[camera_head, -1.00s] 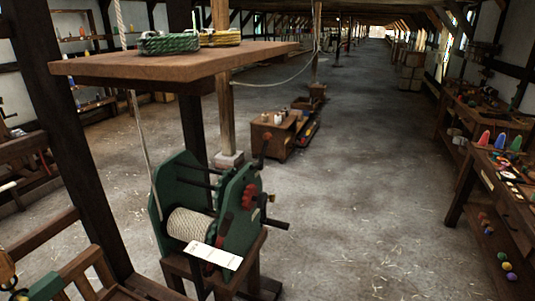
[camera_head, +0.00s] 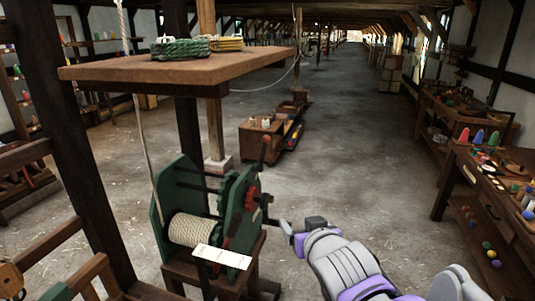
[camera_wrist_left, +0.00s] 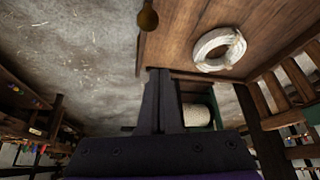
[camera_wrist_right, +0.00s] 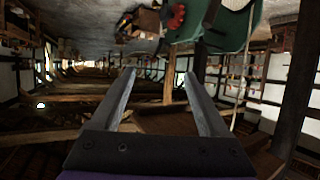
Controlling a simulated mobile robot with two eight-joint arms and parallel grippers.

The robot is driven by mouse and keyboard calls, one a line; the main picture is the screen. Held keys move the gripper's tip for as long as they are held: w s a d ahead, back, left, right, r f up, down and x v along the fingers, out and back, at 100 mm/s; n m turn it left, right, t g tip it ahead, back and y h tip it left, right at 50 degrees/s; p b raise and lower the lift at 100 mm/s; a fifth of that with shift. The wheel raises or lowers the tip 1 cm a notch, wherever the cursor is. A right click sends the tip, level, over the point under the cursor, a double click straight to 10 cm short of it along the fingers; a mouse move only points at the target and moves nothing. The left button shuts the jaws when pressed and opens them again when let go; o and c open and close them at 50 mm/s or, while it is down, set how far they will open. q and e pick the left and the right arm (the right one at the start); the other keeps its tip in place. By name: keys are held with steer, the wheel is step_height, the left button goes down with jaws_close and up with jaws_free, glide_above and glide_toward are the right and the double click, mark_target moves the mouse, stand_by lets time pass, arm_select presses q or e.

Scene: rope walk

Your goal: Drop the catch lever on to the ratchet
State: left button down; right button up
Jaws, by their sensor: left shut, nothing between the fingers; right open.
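The green winch (camera_head: 170,185) stands on a wooden stand, with rope wound on its drum (camera_head: 188,230). The red toothed ratchet (camera_head: 250,198) is on its right side plate; it also shows in the right wrist view (camera_wrist_right: 176,16). My right gripper (camera_head: 288,232) is open and empty, right of the winch. My left gripper (camera_wrist_left: 158,75) is shut and empty.
A wooden shelf (camera_head: 150,68) with coiled green and yellow rope overhangs the winch. A white label (camera_head: 222,257) sits at the winch's front. A dark post (camera_head: 75,130) stands left. The floor right of the winch is clear up to a bench (camera_head: 490,190).

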steer(key=s+d+f+m+g+h, duration=0.1)
steer(key=s+d+f+g, duration=0.2)
steer(key=s+f, duration=0.8)
steer(key=s+d+f+g+h, duration=0.1)
steer(key=s+d+f+g, duration=0.3)
steer(key=f, duration=1.2)
steer(key=s+d, duration=0.3)
steer(key=s, duration=0.3)
steer(key=shift+s+f+m, duration=0.2)
steer(key=shift+s+m, duration=0.2)
steer(key=shift+c, duration=0.2)
